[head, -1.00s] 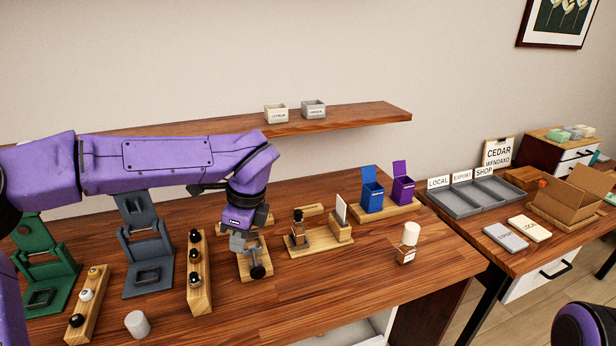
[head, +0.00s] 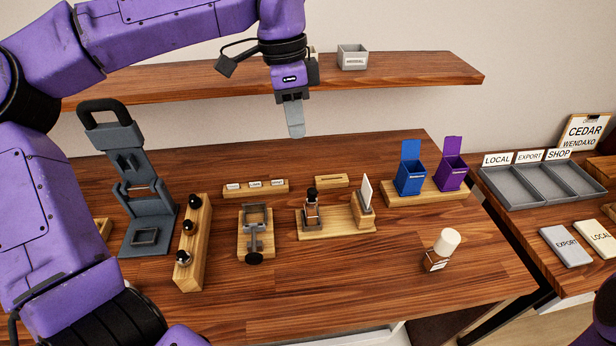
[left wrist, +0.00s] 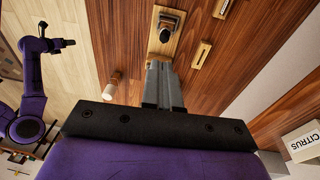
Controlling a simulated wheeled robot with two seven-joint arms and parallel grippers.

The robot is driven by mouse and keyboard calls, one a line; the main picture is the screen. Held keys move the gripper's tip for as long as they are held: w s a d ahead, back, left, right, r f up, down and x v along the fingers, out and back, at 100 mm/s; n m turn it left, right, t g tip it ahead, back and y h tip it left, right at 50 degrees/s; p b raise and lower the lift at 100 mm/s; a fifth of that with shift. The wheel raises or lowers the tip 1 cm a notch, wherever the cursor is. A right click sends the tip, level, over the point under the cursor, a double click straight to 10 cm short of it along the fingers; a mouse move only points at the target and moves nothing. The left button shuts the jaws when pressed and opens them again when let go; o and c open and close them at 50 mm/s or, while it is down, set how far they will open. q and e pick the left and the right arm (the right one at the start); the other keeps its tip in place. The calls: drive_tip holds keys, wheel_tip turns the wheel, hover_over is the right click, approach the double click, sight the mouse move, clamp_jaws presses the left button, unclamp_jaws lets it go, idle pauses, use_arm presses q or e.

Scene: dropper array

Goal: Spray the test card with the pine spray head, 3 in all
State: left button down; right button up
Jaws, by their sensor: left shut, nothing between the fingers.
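The white test card (head: 366,194) stands upright in a wooden block on a wooden board (head: 336,228). A small dark-topped bottle (head: 311,212) stands in a holder left of it on the same board. No pine label is readable. A wooden rack (head: 193,245) carries black knobs. A grey clamp fixture (head: 256,235) with a black knob stands between rack and board. My left gripper (head: 295,128) is shut and empty, raised above the table's back, in front of the shelf. Its fingers also show in the left wrist view (left wrist: 162,85). My right gripper is not clearly visible.
A white-capped bottle (head: 440,250) stands at the front right. A blue bin (head: 409,178) and a purple bin (head: 450,174) stand behind it. The shelf (head: 400,78) holds a grey box (head: 352,57). My left arm hides the table's left front. The front middle is clear.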

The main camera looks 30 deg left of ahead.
use_arm(q)
drive_tip(key=p, duration=0.1)
approach(311, 191)
wheel_tip(311, 191, down, 4)
drive_tip(key=shift+d+r+p, duration=0.2)
drive_tip(key=shift+r+p, duration=0.05)
drive_tip(key=shift+p, duration=0.55)
drive_tip(key=f, duration=0.3)
drive_tip(key=shift+w+d+p, duration=0.2)
drive_tip(key=shift+w+p, duration=0.05)
drive_tip(key=shift+p, duration=0.1)
drive_tip(key=shift+f, duration=0.2)
drive_tip(key=shift+s, duration=0.1)
use_arm(e)
drive_tip(key=r, duration=0.1)
drive_tip(key=w+r, duration=0.1)
drive_tip(key=r, duration=0.1)
